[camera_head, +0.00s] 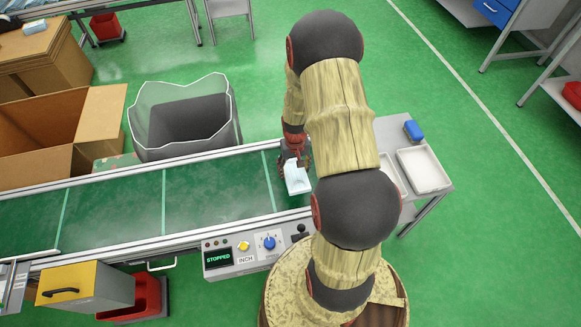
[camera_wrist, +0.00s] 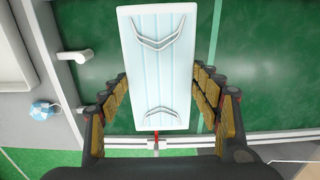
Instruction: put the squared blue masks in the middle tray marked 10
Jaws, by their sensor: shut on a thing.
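A pale blue pleated mask (camera_head: 297,178) is in my gripper (camera_head: 296,160), over the right end of the green conveyor. In the wrist view the mask (camera_wrist: 157,75) looks flat and rectangular, with white ear loops on its face. The fingers of my gripper (camera_wrist: 160,88) are closed on its two long sides. A white tray (camera_head: 425,170) stands on the grey table to the right. A second white tray (camera_head: 391,178) is mostly hidden behind my arm. A tray corner (camera_wrist: 10,55) shows at the left of the wrist view. No number 10 is readable.
The conveyor belt (camera_head: 200,195) is bare to the left; its panel (camera_head: 218,257) reads STOPPED. A small blue-and-white item (camera_wrist: 42,110) lies near the tray in the wrist view. A blue object (camera_head: 413,130) sits behind the trays. A grey bin (camera_head: 185,120) stands behind the belt.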

